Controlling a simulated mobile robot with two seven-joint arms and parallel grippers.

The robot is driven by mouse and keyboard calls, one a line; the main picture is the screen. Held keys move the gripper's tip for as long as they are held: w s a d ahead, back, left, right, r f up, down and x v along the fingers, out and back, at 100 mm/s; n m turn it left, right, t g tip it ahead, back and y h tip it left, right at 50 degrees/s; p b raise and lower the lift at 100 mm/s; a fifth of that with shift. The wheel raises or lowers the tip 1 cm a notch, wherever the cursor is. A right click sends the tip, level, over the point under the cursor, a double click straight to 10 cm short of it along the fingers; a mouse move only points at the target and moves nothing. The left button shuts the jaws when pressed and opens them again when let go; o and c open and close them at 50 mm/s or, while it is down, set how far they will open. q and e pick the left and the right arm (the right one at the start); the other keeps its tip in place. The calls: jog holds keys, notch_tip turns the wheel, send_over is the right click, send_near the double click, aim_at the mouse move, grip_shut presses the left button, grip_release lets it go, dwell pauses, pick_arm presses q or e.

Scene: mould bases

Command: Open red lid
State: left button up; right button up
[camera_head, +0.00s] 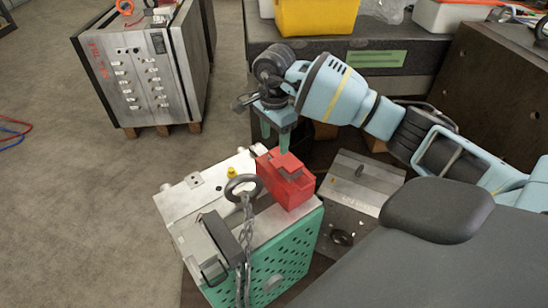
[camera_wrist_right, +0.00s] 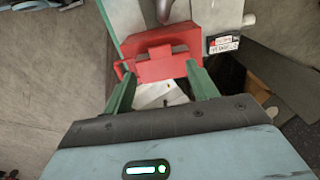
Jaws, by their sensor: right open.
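The red lid (camera_head: 290,188) is a blocky red part with a raised tab, on the top edge of a metal mould base (camera_head: 215,180) with a green perforated side. It also shows in the right wrist view (camera_wrist_right: 160,68), just beyond my green fingers. My right gripper (camera_head: 275,147) points down, directly above and close to the lid. It is open, with its fingertips at either side of the lid's near edge in the wrist view (camera_wrist_right: 159,68). I cannot tell whether they touch it. My left gripper is not in view.
An eye bolt with a chain (camera_head: 242,188) stands beside the lid, and a black handle (camera_head: 220,238) is at the left. A grey metal block (camera_head: 362,183) lies at the right. A yellow bin (camera_head: 316,15) sits on the bench behind.

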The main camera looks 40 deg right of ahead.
aim_at(274, 164)
notch_tip(274, 164, down, 7)
jog(key=shift+r, duration=0.1)
jog(key=shift+f, duration=0.4)
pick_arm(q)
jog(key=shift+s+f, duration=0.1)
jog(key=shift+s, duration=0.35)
pick_arm(e)
grip_shut()
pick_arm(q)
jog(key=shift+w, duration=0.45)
